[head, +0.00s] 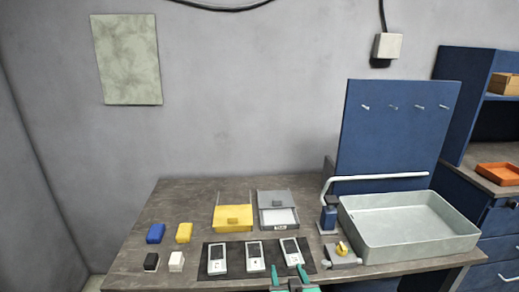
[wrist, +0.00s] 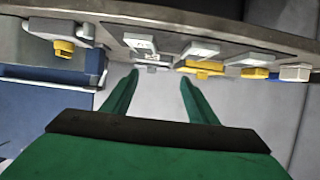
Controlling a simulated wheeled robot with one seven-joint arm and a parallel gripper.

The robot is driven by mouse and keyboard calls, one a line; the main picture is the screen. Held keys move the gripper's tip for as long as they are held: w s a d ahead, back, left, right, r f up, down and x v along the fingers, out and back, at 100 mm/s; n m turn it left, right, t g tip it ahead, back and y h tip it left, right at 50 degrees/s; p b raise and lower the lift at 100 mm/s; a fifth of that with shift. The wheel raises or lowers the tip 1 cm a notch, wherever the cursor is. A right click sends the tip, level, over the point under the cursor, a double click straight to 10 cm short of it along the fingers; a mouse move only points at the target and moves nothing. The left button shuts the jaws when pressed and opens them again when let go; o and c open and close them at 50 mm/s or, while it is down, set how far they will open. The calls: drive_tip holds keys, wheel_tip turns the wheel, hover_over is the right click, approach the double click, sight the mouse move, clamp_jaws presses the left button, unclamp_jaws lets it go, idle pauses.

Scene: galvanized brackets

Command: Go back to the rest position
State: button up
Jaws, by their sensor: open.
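My gripper (head: 302,276) shows at the bottom edge of the head view, with green fingers in front of the black mat (head: 234,268). In the wrist view my gripper (wrist: 158,75) has its two green fingers wide apart, with nothing between them. Several white devices with dark screens lie on the mat; the right one (head: 291,251) is tilted and closest to my fingers. They also show past the fingertips in the wrist view. Most of my arm is hidden below the head view.
The table (head: 160,205) also bears a yellow box (head: 233,217), a grey box (head: 277,216), small blue, yellow, black and white blocks, and a large grey basin (head: 408,236) at right. A blue pegboard (head: 390,130) rises behind the basin. The air above the table's left half is free.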

drive_tip(key=s+a+f+m+h, duration=0.1)
drive_tip(key=s+a+f, duration=0.2)
drive_tip(key=s+f, duration=0.5)
drive_tip(key=s+a+f+m, duration=0.1)
drive_tip(key=s+a+f, duration=0.1)
drive_tip(key=s+f, duration=0.65)
drive_tip(key=s+a+r+t, duration=0.1)
drive_tip(key=s+r, duration=0.3)
drive_tip(key=s, duration=0.9)
drive_tip(key=s+a+r+n, duration=0.1)
drive_tip(key=s+r, duration=0.3)
drive_tip(key=s, duration=1)
drive_tip(key=shift+s+a+t, duration=0.3)
drive_tip(key=shift+a+t, duration=0.1)
drive_tip(key=shift+a, duration=0.2)
drive_tip(key=shift+w, duration=0.2)
drive_tip(key=shift+s+a, duration=0.1)
drive_tip(key=shift+a, duration=0.1)
drive_tip(key=shift+s+d, duration=0.1)
drive_tip(key=shift+d, duration=0.1)
